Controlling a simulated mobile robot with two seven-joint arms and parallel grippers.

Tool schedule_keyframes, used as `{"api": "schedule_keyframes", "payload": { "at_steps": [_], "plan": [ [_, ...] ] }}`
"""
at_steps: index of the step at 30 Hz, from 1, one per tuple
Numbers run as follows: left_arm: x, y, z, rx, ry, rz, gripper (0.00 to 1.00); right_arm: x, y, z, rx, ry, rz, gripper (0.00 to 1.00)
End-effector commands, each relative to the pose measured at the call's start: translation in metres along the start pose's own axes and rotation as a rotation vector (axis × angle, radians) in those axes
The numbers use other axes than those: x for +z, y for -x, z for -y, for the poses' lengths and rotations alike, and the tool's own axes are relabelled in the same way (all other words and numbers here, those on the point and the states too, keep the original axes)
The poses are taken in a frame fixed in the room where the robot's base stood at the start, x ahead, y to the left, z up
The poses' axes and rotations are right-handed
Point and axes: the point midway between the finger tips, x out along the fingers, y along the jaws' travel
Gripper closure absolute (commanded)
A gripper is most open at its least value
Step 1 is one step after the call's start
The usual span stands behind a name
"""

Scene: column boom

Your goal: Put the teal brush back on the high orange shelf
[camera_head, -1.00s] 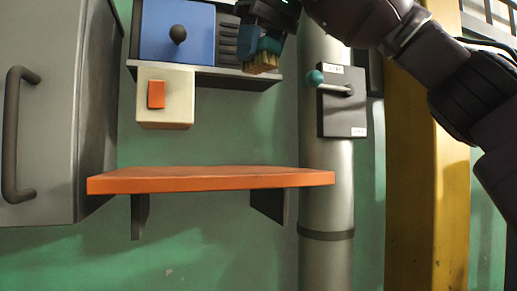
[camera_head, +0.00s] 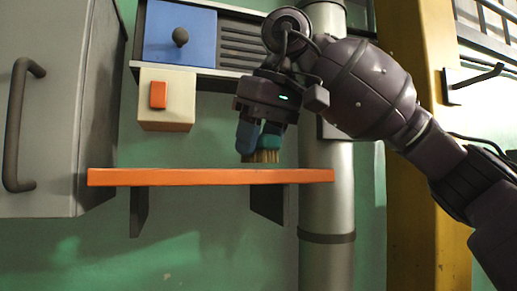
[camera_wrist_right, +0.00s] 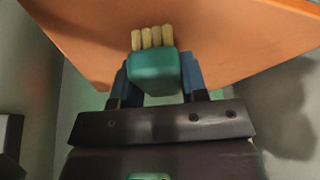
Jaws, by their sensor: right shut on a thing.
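My right gripper (camera_head: 258,137) is shut on the teal brush (camera_head: 268,141), with the bristles pointing down. The bristles are close above the right part of the orange shelf (camera_head: 200,177); I cannot tell whether they touch it. In the right wrist view the teal brush (camera_wrist_right: 154,73) sits between the blue fingers of the right gripper (camera_wrist_right: 155,78), its tan bristles in front of the orange shelf (camera_wrist_right: 225,35). My left gripper is in neither view.
A grey cabinet (camera_head: 50,120) stands left of the shelf, and a metal pipe (camera_head: 327,210) runs by its right end. A cream box with an orange switch (camera_head: 166,105) and a blue drawer (camera_head: 180,35) are above. The left and middle shelf top look clear.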

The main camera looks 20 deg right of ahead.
Motion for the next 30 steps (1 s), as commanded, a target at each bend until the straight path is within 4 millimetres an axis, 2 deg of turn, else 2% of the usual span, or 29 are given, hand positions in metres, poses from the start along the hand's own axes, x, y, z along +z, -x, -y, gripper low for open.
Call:
{"api": "schedule_keyframes", "payload": {
  "at_steps": [3, 14, 15, 19, 30],
  "plan": [
    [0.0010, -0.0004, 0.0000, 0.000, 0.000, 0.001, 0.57, 0.0034, -0.0068, -0.0002, 0.001, 0.000, 0.000, 0.79],
    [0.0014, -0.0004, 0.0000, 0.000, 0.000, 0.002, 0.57, 0.0041, -0.0094, 0.0000, 0.000, 0.000, 0.000, 0.79],
    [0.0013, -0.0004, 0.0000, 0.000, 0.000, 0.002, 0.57, 0.0039, -0.0089, 0.0001, 0.000, 0.000, 0.000, 0.54],
    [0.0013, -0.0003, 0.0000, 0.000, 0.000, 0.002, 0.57, 0.0039, -0.0088, 0.0001, 0.000, 0.000, 0.000, 0.34],
    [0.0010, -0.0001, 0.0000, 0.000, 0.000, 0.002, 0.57, 0.0029, -0.0035, 0.0003, 0.000, 0.000, -0.001, 0.34]
  ]
}}
